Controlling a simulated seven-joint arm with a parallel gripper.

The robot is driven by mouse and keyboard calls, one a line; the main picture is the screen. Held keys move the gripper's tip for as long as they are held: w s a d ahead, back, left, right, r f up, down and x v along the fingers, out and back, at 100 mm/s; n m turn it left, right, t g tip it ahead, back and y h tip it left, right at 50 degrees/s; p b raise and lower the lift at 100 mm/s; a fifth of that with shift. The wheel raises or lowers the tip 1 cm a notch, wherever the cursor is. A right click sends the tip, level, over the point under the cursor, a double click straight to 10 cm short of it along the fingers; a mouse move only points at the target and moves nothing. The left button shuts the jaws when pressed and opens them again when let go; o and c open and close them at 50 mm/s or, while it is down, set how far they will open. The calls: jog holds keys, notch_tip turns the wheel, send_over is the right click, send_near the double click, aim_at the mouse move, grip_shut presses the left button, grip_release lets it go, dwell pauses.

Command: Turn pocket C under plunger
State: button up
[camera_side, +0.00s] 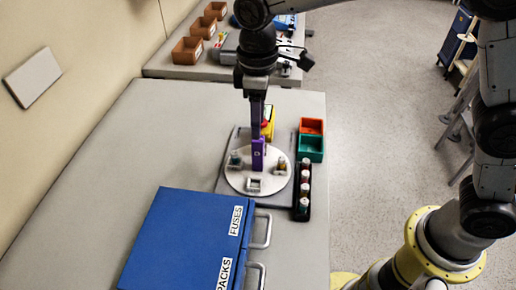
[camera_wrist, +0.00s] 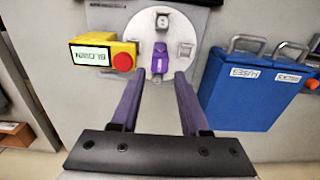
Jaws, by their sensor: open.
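The white round turntable (camera_side: 240,182) lies on a grey base plate, and it also shows in the wrist view (camera_wrist: 172,85). Small square pockets sit around it. One front pocket (camera_side: 254,185) looks empty in the side view; pockets at left (camera_side: 236,159) and right (camera_side: 281,164) hold small vials. Pocket letters are too small to read. A purple piece with a pale mark (camera_wrist: 159,60) is at the disc's near part. My gripper (camera_wrist: 159,78) is open, its two purple fingers pointing down at the disc on either side of that piece's line. I cannot make out a plunger clearly.
A yellow box with red button and display (camera_wrist: 103,54) stands beside the turntable. Orange (camera_side: 312,125) and green (camera_side: 311,148) bins and a black vial rack (camera_side: 303,192) are at right. A blue cabinet with handles (camera_side: 185,235) is in front. The table's left is clear.

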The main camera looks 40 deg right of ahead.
aim_at(258, 150)
notch_tip(258, 150, down, 9)
jog(key=shift+f, duration=0.1)
dwell(0.3)
grip_shut()
dwell(1.4)
